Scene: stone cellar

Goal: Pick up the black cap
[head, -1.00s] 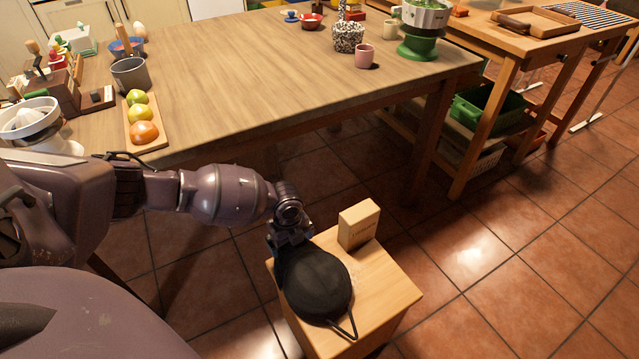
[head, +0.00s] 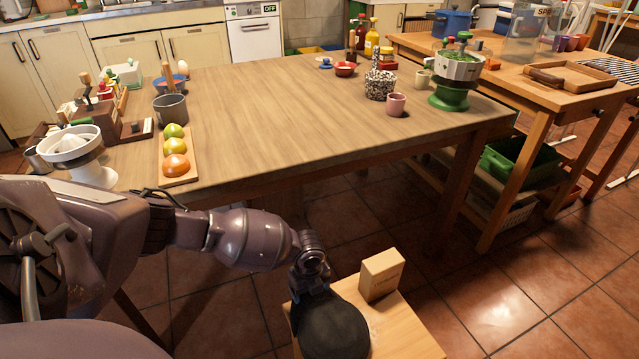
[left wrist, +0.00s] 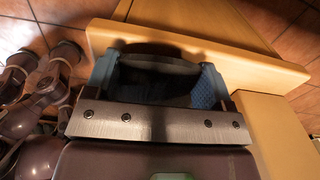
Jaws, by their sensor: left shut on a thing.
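The black cap (head: 334,328) is a dark round shape over the small wooden stand (head: 407,335) at the lower middle of the head view. My left gripper (head: 312,290) comes down on the cap's far-left side and is shut on it. In the left wrist view the dark cap (left wrist: 160,80) fills the space between the fingers of my left gripper (left wrist: 157,85). The lower part of the cap is cut off by the head view's edge. I cannot tell whether the cap touches the stand. My right gripper is not in view.
Tiled floor (head: 500,310) is open to the right.

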